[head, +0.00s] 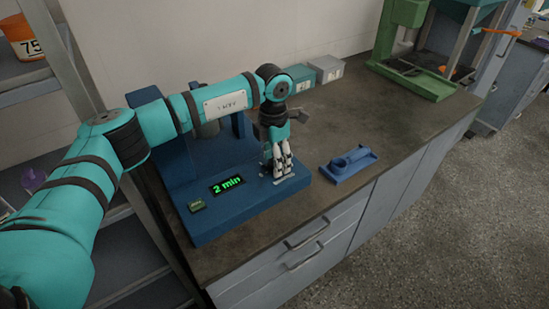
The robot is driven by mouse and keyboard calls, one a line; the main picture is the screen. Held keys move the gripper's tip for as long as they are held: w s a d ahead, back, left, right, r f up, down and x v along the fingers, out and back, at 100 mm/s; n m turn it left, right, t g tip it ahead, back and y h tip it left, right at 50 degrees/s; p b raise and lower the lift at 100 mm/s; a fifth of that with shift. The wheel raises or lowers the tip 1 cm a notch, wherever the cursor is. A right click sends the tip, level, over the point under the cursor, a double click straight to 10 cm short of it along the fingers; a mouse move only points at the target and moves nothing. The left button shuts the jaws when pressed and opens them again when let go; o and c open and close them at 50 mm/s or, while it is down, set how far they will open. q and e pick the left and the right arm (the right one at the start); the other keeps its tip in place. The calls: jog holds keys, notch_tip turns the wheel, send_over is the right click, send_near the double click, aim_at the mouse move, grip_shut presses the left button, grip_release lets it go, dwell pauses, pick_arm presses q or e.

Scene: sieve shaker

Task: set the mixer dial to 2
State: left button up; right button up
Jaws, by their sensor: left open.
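The blue mixer (222,216) stands on the near left part of the dark counter. Its display (227,185) reads "2 min" in green. A small green button (197,206) sits left of the display. My left gripper (279,172) points down over the right front part of the mixer base, right of the display. Its fingers are open and close to the base's top. The dial cannot be made out; the fingers cover that spot. Whether they touch anything there cannot be told. My right gripper is not in view.
A blue holder (348,164) lies on the counter right of the mixer. Teal (301,77) and grey (326,68) boxes stand by the wall. A green machine (416,79) stands at the far right end. The counter between is clear. A shelf rack (70,60) stands left.

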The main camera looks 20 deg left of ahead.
pick_arm(q)
jog(key=shift+r, duration=0.1)
notch_tip(320, 180, up, 12)
jog(key=shift+w+a, duration=0.15)
jog(key=shift+a, duration=0.05)
dwell(0.5)
